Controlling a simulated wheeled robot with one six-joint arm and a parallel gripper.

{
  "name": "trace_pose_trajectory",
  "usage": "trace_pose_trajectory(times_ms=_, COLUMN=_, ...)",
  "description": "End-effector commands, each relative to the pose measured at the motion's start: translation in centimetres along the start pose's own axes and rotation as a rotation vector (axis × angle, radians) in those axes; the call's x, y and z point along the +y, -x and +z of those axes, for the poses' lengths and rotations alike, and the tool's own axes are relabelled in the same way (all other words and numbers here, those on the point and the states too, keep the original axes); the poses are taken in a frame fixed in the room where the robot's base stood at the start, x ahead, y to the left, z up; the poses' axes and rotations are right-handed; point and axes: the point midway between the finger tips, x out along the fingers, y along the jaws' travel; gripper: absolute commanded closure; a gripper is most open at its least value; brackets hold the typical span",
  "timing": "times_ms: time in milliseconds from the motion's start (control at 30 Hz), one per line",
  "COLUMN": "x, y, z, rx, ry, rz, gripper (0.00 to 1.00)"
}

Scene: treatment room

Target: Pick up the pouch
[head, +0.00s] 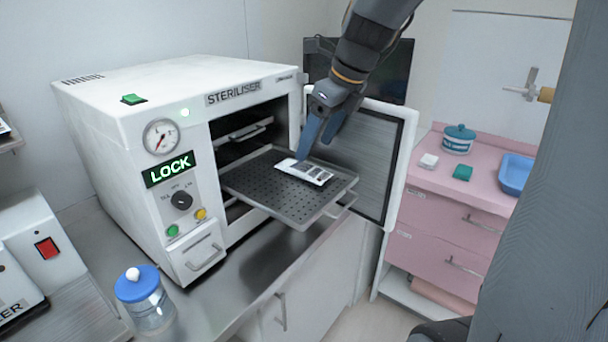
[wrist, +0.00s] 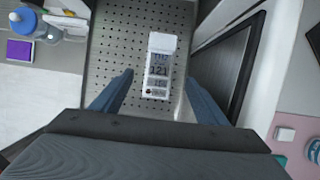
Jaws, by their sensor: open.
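The pouch (head: 304,171) is a small white packet with dark printed panels. It lies flat on the perforated metal tray (head: 262,187), which is slid partly out of the open steriliser. My gripper (head: 316,146) is above the tray, close to the pouch, with its blue fingers pointing down. In the wrist view the pouch (wrist: 158,66) lies ahead of and between the two spread fingers of my gripper (wrist: 160,88), with printed text facing up. The gripper is open and empty. Whether the fingertips touch the tray, I cannot tell.
The steriliser (head: 110,120) stands on a metal counter, its door (head: 375,165) swung open to the right of the tray. A blue-lidded jar (head: 146,300) stands at the counter's front left. A pink drawer unit (head: 450,215) with a blue tray (head: 515,175) is at the right.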

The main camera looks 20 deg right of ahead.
Motion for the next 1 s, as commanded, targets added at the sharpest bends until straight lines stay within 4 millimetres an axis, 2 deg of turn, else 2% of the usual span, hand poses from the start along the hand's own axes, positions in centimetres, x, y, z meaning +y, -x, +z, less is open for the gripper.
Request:
trace_pose_trajectory(times_ms=267, x=0.2, y=-2.8, z=-0.4, rx=0.003, ry=0.000, rz=0.002, gripper=0.33)
trace_pose_trajectory(times_ms=500, x=0.3, y=-6.1, z=-0.7, rx=0.001, ry=0.002, rz=0.002, gripper=0.33)
trace_pose_trajectory(times_ms=833, x=0.3, y=-6.7, z=-0.6, rx=0.000, ry=0.004, rz=0.000, gripper=0.33)
trace_pose_trajectory(times_ms=1000, x=0.3, y=-6.7, z=-0.6, rx=0.000, ry=0.003, rz=0.000, gripper=0.61)
